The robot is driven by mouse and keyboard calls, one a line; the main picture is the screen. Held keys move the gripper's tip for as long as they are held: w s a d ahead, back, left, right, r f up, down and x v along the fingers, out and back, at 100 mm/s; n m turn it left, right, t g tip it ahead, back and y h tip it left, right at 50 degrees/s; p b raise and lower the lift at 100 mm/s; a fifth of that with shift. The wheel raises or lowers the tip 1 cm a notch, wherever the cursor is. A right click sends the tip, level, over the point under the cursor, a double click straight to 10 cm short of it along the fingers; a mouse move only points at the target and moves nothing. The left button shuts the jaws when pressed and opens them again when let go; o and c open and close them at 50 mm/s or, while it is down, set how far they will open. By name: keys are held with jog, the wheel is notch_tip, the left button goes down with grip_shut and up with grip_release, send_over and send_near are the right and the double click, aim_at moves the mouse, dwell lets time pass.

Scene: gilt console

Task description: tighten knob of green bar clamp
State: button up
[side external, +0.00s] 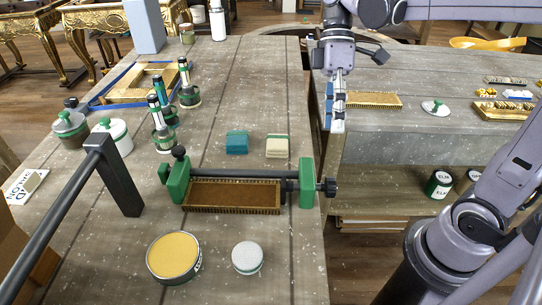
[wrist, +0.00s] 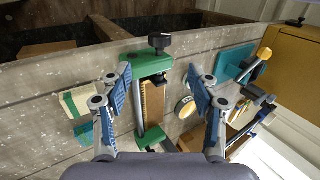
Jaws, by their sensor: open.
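The green bar clamp lies on the wooden workbench with a green jaw (side external: 306,182) at its right end and another green jaw (side external: 177,180) at its left. Its black knob (side external: 327,187) sticks out past the bench's right edge. My gripper (side external: 337,122) points down, above and beyond the knob, not touching it. In the wrist view my gripper (wrist: 160,78) is open, its blue-padded fingers wide apart and empty. The knob (wrist: 159,40) shows ahead between the fingers, with the near green jaw (wrist: 146,67) below it. A gilt-edged brown panel (side external: 235,196) lies by the clamp bar.
A yellow-topped tin (side external: 173,256) and a white-topped jar (side external: 247,257) stand in front. A second bench (side external: 390,130) stands to the right, across a gap. A black rail (side external: 122,177) stands left.

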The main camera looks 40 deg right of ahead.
jog(key=t+h, duration=0.1)
jog(key=t, duration=0.6)
send_near(330, 187)
jog(key=shift+d+f+x, duration=0.1)
jog(key=shift+d+x, duration=0.15)
jog(key=shift+x, duration=1.3)
jog(key=shift+d+f+x, duration=0.1)
jog(key=shift+d+x, duration=0.2)
jog(key=shift+x, duration=1.3)
jog(key=shift+d+f+x, duration=0.1)
jog(key=shift+d+x, duration=0.15)
jog(key=shift+x, duration=1.3)
jog(key=shift+w, duration=0.1)
jog(key=c, duration=1.2)
